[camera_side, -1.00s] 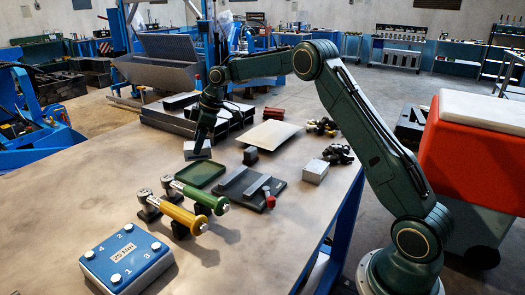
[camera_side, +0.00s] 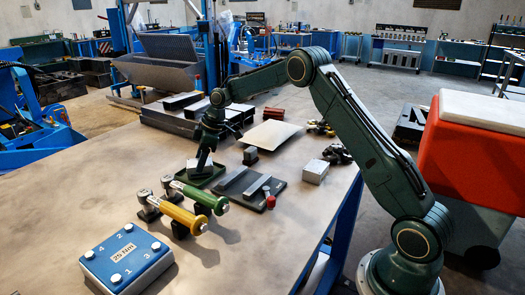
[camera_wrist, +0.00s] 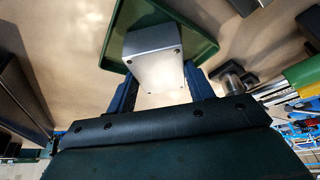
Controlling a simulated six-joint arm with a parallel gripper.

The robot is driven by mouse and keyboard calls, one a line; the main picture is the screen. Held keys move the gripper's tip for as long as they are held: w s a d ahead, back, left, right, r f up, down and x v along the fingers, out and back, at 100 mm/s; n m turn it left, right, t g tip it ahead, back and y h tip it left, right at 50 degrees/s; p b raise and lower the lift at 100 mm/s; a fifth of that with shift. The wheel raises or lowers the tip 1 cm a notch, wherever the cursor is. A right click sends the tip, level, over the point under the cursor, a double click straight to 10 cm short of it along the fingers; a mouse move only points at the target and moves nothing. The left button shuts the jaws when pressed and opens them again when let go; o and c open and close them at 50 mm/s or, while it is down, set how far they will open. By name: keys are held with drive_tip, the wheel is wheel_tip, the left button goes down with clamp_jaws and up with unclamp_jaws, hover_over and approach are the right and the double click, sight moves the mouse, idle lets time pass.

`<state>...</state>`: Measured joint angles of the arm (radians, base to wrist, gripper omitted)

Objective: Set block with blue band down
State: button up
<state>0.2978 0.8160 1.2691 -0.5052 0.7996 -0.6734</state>
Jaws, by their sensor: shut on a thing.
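A silver-grey block (camera_side: 195,166) is between the fingers of my gripper (camera_side: 203,158). In the wrist view the block (camera_wrist: 155,60) shows pale faces with small dark dots, and its sides are partly covered by the fingers; I see no blue band on it. The block is over the green tray (camera_side: 217,179), within its outline. In the wrist view the tray rim (camera_wrist: 207,50) shows around the block. I cannot tell whether the block touches the tray floor.
Yellow (camera_side: 181,215) and green-handled (camera_side: 195,192) tools lie in front of the tray. A dark plate with a red-tipped clamp (camera_side: 262,198) is to the right, with another silver block (camera_side: 316,171) beyond it. A blue box (camera_side: 127,262) stands front left.

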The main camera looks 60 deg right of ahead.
drive_tip(key=o, duration=1.3)
drive_tip(key=shift+f, duration=0.15)
drive_tip(key=v, duration=1.2)
drive_tip(key=shift+r, duration=0.2)
